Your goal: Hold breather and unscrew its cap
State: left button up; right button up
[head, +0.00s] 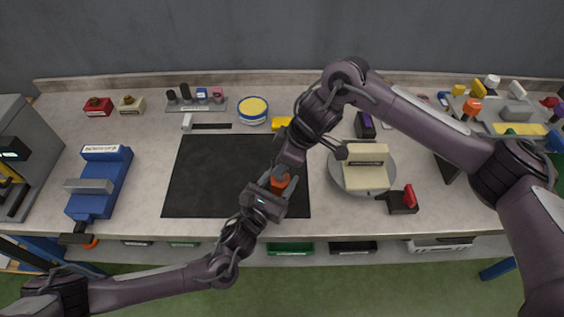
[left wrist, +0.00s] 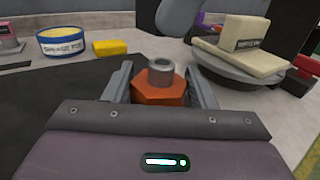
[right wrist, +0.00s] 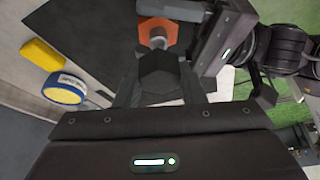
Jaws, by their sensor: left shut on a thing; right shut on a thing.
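The breather's orange hexagonal body (left wrist: 160,93) sits between the fingers of my left gripper (head: 275,188), which is shut on it above the dark mat. Its bare grey neck (left wrist: 161,70) points up with an open top. The orange body also shows in the right wrist view (right wrist: 160,27), just beyond the cap. My right gripper (head: 284,166) is shut on the dark hexagonal cap (right wrist: 160,73), which appears off the neck and close above it. The cap partly covers the breather in the right wrist view.
A dark mat (head: 210,180) covers the middle of the bench. The round turntable (head: 345,188) carries a cream block (head: 365,170) to the right. A grease tub (head: 253,108) and yellow block (head: 283,124) stand behind. A blue vise-like fixture (head: 105,180) is at left.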

jog(key=shift+r, duration=1.8)
pick_arm(q)
jog(key=o, duration=1.5)
jog(key=shift+c, duration=0.2)
jog(key=v, duration=1)
jog(key=shift+s+a, duration=0.25)
jog(key=shift+s, duration=0.05)
jog(key=shift+s+a, duration=0.3)
jog(key=shift+s, duration=0.25)
jog(key=shift+d, duration=0.1)
